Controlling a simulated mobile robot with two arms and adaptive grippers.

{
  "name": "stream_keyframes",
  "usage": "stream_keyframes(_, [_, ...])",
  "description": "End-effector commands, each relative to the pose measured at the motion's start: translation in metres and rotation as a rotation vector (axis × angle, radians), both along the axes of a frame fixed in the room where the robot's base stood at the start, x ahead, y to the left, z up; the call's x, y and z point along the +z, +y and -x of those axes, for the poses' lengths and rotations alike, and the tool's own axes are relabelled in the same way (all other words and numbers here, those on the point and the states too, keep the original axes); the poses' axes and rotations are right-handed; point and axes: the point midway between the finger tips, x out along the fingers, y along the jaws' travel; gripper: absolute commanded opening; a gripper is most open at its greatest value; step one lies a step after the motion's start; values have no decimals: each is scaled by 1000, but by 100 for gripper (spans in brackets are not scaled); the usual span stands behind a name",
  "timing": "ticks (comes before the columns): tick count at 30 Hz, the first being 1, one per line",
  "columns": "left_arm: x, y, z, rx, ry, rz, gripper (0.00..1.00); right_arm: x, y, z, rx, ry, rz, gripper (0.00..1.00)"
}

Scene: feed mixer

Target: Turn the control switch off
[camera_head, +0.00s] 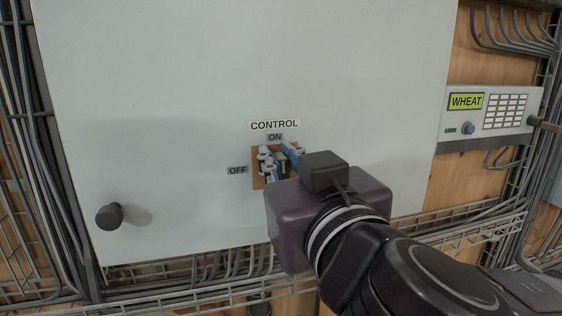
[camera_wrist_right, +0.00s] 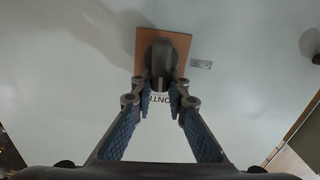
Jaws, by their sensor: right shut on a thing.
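The control switch (camera_wrist_right: 161,62) is a dark knob on a square orange-brown plate (camera_wrist_right: 183,44), set on a pale cabinet door (camera_head: 190,60). The CONTROL label (camera_head: 274,125) and the ON label (camera_head: 275,137) sit above the plate in the head view, and the OFF label (camera_head: 237,170) is to its left. My right gripper (camera_head: 274,163) is shut on the switch, its blue-padded fingers on either side of the knob. In the wrist view, the fingertips (camera_wrist_right: 161,86) meet the knob, which runs roughly up and down there. The gripper hides much of the switch in the head view. My left gripper is not in view.
A dark round knob (camera_head: 109,216) sticks out at the door's lower left. A WHEAT panel with buttons (camera_head: 492,113) is on the right wall. Cable trays (camera_head: 200,292) run below the door, and cables line the left side. The door's face left of the switch is clear.

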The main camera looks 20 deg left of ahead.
Motion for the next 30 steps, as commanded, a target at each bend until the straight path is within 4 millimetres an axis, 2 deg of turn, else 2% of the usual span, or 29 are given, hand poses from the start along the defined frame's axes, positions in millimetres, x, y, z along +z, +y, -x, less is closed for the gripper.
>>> stream_keyframes(30, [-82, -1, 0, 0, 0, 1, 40, -14, 16, 11, 0, -512, 756, 0])
